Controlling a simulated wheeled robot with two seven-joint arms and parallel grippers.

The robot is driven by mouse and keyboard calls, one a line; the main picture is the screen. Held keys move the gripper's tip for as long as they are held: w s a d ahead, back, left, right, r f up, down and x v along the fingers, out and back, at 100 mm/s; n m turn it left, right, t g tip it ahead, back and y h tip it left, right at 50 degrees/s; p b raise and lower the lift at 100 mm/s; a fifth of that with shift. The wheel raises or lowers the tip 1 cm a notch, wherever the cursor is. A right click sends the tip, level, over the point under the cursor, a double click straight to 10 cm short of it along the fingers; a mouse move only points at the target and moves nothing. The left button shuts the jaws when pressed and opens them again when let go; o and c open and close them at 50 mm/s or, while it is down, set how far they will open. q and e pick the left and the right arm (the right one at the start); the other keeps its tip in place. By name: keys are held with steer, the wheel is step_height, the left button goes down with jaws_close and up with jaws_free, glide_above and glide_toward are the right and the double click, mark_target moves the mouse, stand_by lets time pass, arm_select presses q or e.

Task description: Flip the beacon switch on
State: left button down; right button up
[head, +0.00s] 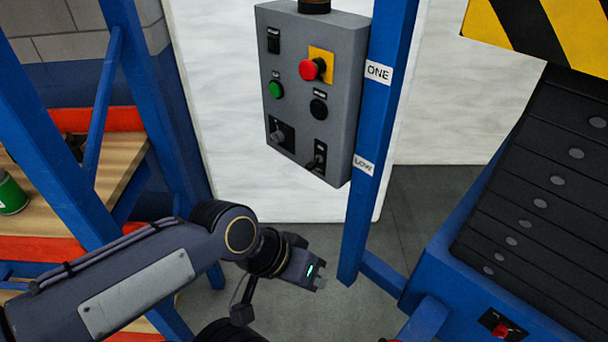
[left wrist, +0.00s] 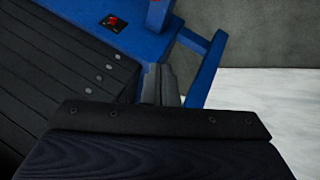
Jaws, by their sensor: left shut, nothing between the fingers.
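The grey control panel (head: 332,80) hangs on a blue post at the upper middle of the head view. It carries a black rocker (head: 273,40) at top left and a black toggle switch (head: 316,157) at lower right. Their labels are too small to read, so I cannot tell which is the beacon switch. A dark fitting (head: 314,6) on top of the panel is cut off by the frame edge. My left gripper (head: 318,278) is shut and empty, below the panel and apart from it. Its fingers also show in the left wrist view (left wrist: 161,84). My right gripper is out of view.
The panel also has a red mushroom button (head: 312,69), a green button (head: 275,89), a black knob (head: 318,108) and a selector (head: 279,135). The blue post (head: 384,110) stands at its right.

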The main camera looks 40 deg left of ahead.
arm_select(q)
steer(key=w+a+f+n+t+h+b, duration=0.2)
steer(key=w+a+n+h, duration=0.1)
steer(key=w+n, duration=0.5)
steer(key=w+a+f+n+t+h+b, duration=0.25)
steer(key=w+n, duration=0.35)
steer(key=n, duration=0.4)
steer(key=w+a+f+n+t+y, duration=0.2)
steer(key=a+f+n+t+y, duration=0.1)
steer(key=a+n, duration=0.4)
steer(key=w+a+f+n+t+y+b, duration=0.1)
steer(key=a+f+n+t+y, duration=0.2)
steer(key=a+n, duration=0.4)
steer(key=a+f+y, duration=0.1)
steer(key=a+y, duration=0.1)
steer(key=a, duration=0.3)
steer(key=shift+w+a+f+n+t+b, duration=0.15)
steer(key=shift+w+f+n+t+b, duration=0.15)
steer(key=shift+w+f+n+t, duration=0.1)
steer(key=shift+w, duration=0.1)
